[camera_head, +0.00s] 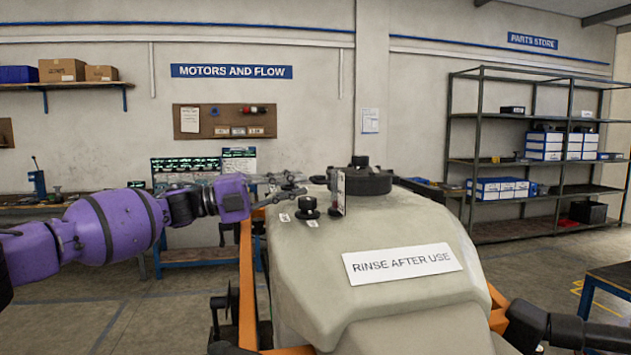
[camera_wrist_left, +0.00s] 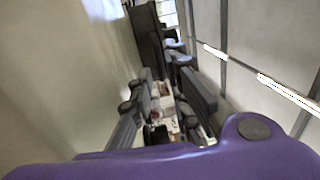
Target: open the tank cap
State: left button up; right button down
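The beige tank (camera_head: 390,235) fills the middle of the head view, with a "RINSE AFTER USE" label on its front. Its broad black round cap (camera_head: 368,182) sits on top, with a knob on it at the back. My left gripper (camera_head: 303,185) reaches in from the left, level with the cap and to its left. Its fingers are apart and hold nothing visible. The left wrist view also shows the two dark fingers (camera_wrist_left: 165,105) spread with a gap between them. The cap is not clear in that view. My right gripper is not in view.
A small black knob (camera_head: 307,209) stands on the tank's upper left, beside an upright pale tag (camera_head: 338,192) in front of the cap. Orange frame parts (camera_head: 246,285) flank the tank. Shelving (camera_head: 540,150) stands at the back right, a workbench (camera_head: 205,255) at the back left.

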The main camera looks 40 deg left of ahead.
aim_at(312, 181)
pick_arm(q)
jog(key=x, duration=0.2)
jog(key=b+x, duration=0.1)
jog(key=x, duration=0.1)
jog(key=shift+w+f, duration=0.1)
jog(key=shift+f, duration=0.15)
jog(key=shift+w+d+r, duration=0.2)
jog(key=shift+w+r, duration=0.05)
jog(key=shift+r, duration=0.15)
grip_shut()
